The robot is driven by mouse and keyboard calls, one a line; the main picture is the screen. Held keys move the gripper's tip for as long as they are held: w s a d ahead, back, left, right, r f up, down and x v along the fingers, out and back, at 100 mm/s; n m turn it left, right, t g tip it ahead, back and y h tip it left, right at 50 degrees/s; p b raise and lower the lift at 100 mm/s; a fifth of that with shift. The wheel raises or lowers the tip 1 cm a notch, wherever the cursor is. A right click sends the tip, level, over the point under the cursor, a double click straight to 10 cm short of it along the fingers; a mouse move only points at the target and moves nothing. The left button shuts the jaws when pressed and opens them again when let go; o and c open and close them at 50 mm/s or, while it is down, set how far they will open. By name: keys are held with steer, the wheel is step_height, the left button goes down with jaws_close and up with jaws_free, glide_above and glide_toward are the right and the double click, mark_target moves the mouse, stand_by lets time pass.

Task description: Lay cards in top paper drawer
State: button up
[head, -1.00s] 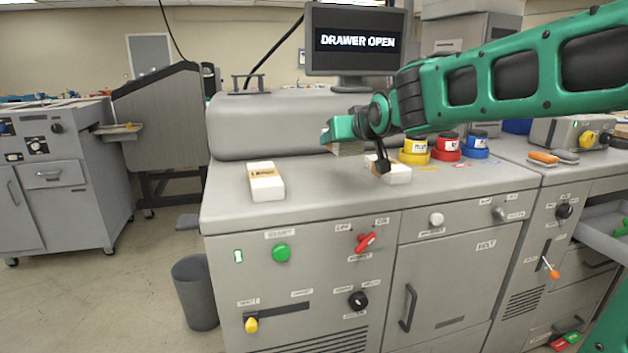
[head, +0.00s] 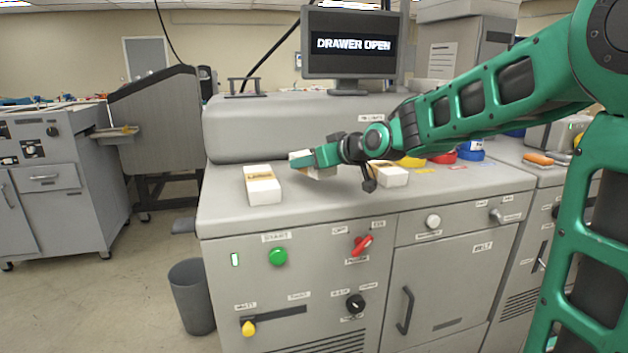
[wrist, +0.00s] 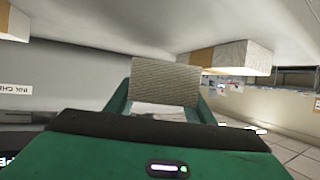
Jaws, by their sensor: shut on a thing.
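My gripper (head: 304,162) is shut on a pale stack of cards (head: 322,173), held over the top of the grey machine. In the wrist view the stack's layered end (wrist: 165,80) shows between my fingers. A white pack with a tan band (head: 262,186) lies on the machine top, left of my gripper. Another banded pack (head: 391,176) lies to the right, partly behind my wrist. One banded pack also shows in the wrist view (wrist: 245,57), beyond my gripper. The monitor (head: 352,43) reads "DRAWER OPEN". The drawer is not visible now; my arm covers much of the right side.
Yellow, red and blue tubs (head: 443,157) stand behind my forearm. An orange-handled tool (head: 539,158) lies on the right-hand counter. A grey bin (head: 192,297) stands on the floor at left.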

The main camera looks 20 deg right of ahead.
mark_target(315, 186)
steer(key=shift+w+d+f, duration=0.55)
steer(key=shift+d+f, duration=0.1)
steer(key=shift+d, duration=0.2)
steer(key=shift+f, duration=1.9)
steer(key=shift+f, duration=0.1)
steer(key=o, duration=1.5)
steer(key=shift+o, duration=0.2)
